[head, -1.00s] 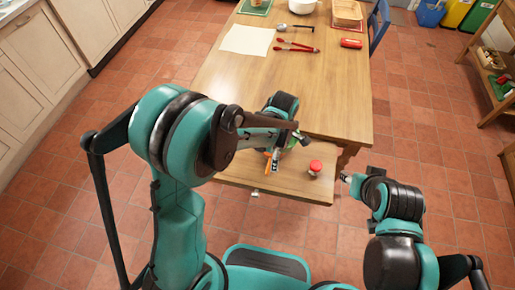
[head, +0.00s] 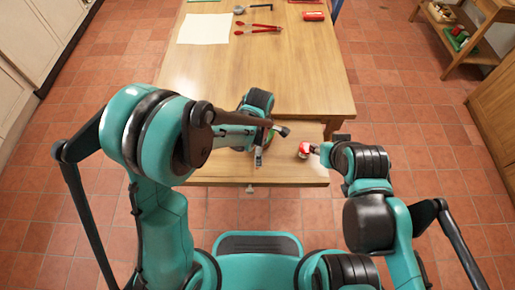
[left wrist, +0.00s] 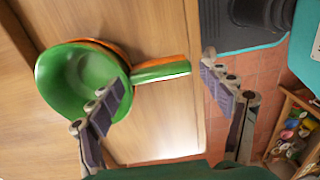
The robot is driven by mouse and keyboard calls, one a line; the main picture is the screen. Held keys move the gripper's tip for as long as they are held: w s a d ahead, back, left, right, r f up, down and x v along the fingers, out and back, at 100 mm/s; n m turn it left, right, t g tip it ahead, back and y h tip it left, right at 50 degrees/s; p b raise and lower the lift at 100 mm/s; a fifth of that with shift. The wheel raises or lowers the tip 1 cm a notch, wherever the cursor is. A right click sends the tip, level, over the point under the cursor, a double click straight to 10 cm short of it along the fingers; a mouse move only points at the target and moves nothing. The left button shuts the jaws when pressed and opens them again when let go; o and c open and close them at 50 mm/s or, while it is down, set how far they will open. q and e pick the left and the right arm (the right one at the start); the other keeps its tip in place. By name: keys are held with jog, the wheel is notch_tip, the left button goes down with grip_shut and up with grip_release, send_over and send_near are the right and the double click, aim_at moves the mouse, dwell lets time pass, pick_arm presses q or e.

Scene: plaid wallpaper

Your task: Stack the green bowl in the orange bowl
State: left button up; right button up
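The green bowl (left wrist: 75,85) has a long handle and shows large in the left wrist view. The orange bowl (left wrist: 108,44) is mostly hidden beneath it; a strip of its rim and handle shows along the green edge. The green bowl sits in or directly over it; I cannot tell if it is fully seated. My left gripper (left wrist: 160,82) is open, its fingers spread on either side of the handles, apparently holding nothing. In the head view, my left arm mostly hides the bowls; a bit of the green bowl (head: 270,136) shows. My right gripper (head: 317,148) is beside a red-lidded jar; its fingers are unclear.
The red-lidded jar (head: 304,149) stands on the lower wooden board (head: 290,174) at the table's near end. The long table (head: 300,85) holds a paper sheet (head: 204,28), red tongs (head: 258,29) and a red object (head: 314,16) farther back. A shelf (head: 455,38) stands right.

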pick_arm(q)
jog(key=shift+o, duration=0.2)
jog(key=shift+w+a, duration=0.15)
jog(key=shift+a, duration=0.1)
jog(key=shift+d, duration=0.1)
jog(key=shift+r, duration=0.2)
notch_tip(320, 180, up, 12)
jog(key=p, duration=0.4)
jog(key=s+a+r+m+t, duration=0.3)
jog(key=s+a+r+m, duration=0.1)
jog(key=a+m, duration=0.5)
jog(key=s+a+r+m+t, duration=0.4)
jog(key=s+a+r+m, duration=0.1)
jog(key=a+m, duration=0.4)
jog(key=shift+r+t, duration=0.15)
jog(key=shift+t, duration=0.15)
